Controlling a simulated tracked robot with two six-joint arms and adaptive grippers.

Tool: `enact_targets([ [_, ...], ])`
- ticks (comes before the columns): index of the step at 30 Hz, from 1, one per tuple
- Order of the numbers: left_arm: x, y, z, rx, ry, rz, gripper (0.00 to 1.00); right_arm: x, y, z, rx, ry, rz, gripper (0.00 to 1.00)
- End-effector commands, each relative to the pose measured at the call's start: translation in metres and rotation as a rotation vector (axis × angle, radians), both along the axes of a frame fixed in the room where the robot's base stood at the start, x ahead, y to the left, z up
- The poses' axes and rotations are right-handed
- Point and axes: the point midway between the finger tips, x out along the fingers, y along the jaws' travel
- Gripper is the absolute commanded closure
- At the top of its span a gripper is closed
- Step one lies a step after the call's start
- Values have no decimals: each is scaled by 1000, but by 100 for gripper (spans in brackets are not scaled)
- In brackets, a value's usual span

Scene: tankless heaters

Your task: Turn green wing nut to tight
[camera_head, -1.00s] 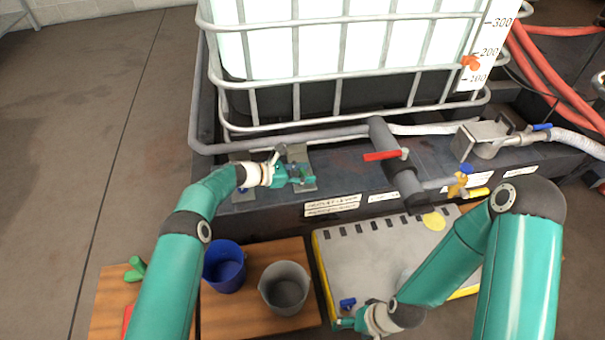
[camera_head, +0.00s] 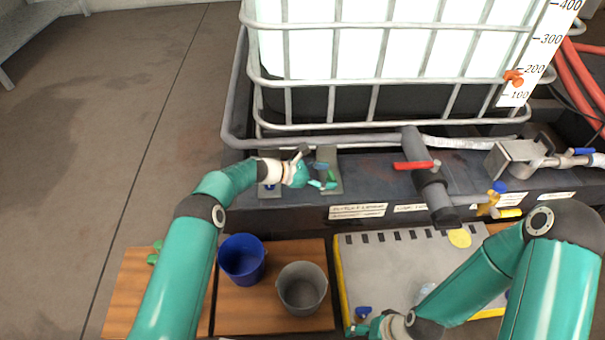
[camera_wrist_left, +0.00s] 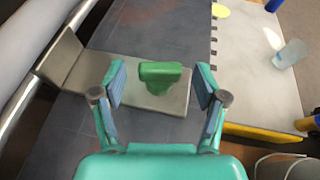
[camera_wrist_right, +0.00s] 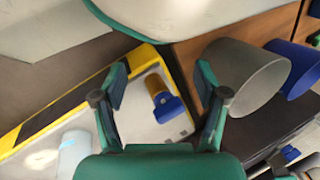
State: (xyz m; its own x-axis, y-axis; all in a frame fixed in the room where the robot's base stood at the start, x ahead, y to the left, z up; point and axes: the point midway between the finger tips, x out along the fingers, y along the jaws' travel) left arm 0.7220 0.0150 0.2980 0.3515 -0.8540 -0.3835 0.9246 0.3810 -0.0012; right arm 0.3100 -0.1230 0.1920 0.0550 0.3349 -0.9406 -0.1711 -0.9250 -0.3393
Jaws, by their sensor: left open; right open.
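The green wing nut (camera_wrist_left: 162,74) stands on a grey metal bracket (camera_wrist_left: 165,102) in the left wrist view. My left gripper (camera_wrist_left: 160,84) is open, with one blue-padded finger on each side of the nut and a gap on both sides. In the head view the left gripper (camera_head: 325,178) is over the bracket (camera_head: 330,155), and the nut shows only as a small patch of green between the fingers. My right gripper (camera_wrist_right: 160,80) is open over the grey tray, with a blue-handled brass valve (camera_wrist_right: 163,97) lying beyond its fingertips.
A blue bucket (camera_head: 242,262) and a grey bucket (camera_head: 302,290) stand on wooden boards in front. A caged tank (camera_head: 390,55) rises behind the bracket. A red-handled valve (camera_head: 415,166) and pipe are to the right. The yellow-edged tray (camera_head: 385,265) lies below them.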

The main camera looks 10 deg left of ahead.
Motion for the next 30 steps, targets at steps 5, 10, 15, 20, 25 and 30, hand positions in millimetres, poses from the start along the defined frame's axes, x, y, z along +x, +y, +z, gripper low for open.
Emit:
enact_targets([
  [5,-12,32,14,0,1,6,27,0,0,0,0,0,0,27],
  [10,-24,60,26,-1,0,4,27,0,0,0,0,0,0,27],
  [15,-32,78,34,0,-1,2,27,0,0,0,0,0,0,27],
  [20,-35,84,37,-1,0,0,27,0,0,0,0,0,0,27],
  [25,-36,85,37,-1,0,0,27,0,0,0,0,0,0,27],
  [30,-37,84,36,6,1,-3,45,0,0,0,0,0,0,27],
])
